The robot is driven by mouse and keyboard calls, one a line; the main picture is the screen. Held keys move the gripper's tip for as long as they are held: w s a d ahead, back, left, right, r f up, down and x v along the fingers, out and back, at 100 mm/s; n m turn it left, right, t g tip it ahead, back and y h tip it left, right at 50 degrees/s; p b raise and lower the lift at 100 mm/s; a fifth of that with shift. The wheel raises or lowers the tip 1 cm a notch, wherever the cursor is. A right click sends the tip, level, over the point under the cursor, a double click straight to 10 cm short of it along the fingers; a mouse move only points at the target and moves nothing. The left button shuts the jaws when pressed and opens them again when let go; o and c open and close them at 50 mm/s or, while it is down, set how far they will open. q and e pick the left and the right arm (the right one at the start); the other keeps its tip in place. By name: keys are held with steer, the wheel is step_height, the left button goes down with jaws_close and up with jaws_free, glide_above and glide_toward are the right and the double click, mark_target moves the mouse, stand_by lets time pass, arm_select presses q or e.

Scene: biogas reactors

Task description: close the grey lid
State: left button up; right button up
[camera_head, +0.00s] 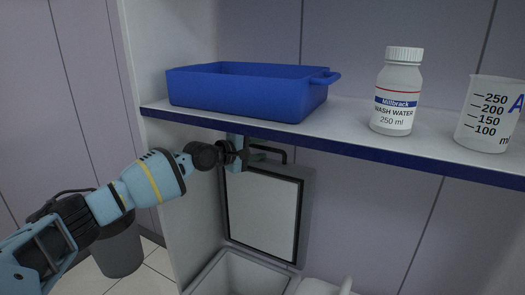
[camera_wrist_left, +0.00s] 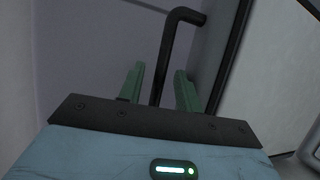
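The grey lid (camera_head: 306,200) stands open and upright under the shelf, its pale inner panel framed by a black seal. Below it is the open top of a light grey bin (camera_head: 245,275). A bent black handle (camera_head: 283,150) sits by the lid's top edge. My left gripper (camera_head: 257,157) is beside the lid's top, close to the handle. In the left wrist view its green fingers (camera_wrist_left: 158,88) are apart, with the black handle (camera_wrist_left: 168,60) showing between them; I cannot tell whether they touch it. The lid's edge (camera_wrist_left: 236,50) runs along the right there. My right gripper is out of view.
A shelf (camera_head: 350,145) passes just above my left gripper. It carries a blue tray (camera_head: 245,95), a wash water bottle (camera_head: 397,90) and a beaker (camera_head: 488,115). A white side wall (camera_head: 180,190) stands left of the bin. A dark grey bucket (camera_head: 118,250) is on the floor.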

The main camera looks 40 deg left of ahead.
arm_select(q)
steer(key=shift+c, duration=1.1)
jaws_close()
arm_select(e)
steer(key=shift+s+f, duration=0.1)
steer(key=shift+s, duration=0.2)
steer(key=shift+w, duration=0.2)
